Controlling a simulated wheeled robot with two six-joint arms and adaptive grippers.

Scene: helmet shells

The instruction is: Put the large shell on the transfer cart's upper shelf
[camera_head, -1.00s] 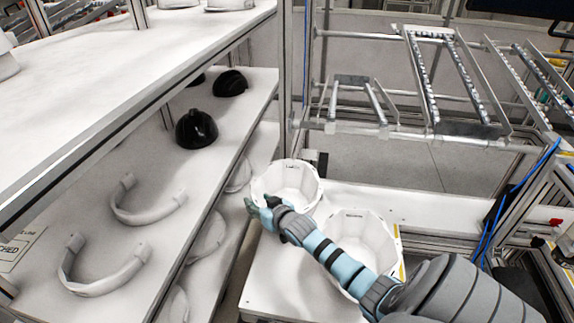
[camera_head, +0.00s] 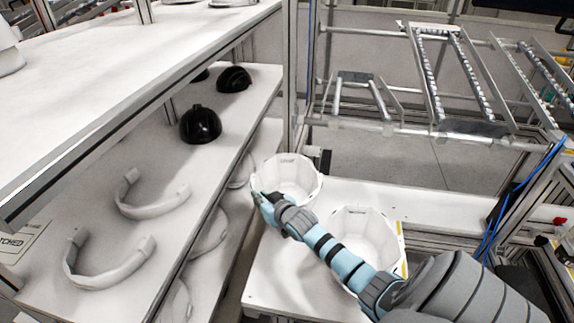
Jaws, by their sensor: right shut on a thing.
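My right gripper (camera_head: 262,203) is at the near-left rim of the back white tub (camera_head: 305,172). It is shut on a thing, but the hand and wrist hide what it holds. I cannot tell whether that is the tub's rim or a shell. White rounded shells (camera_head: 209,236) show in part on the shelf below. I cannot tell which shell is the large one. The white surface (camera_head: 290,283) under the tubs may be the cart's shelf. My left gripper is not in view.
A second white tub (camera_head: 372,232) stands nearer, partly behind my right arm. Two white curved bands (camera_head: 105,280) lie on the rack's middle shelf. A rack post (camera_head: 293,70) rises behind the back tub. Roller rails (camera_head: 425,75) are at the back right.

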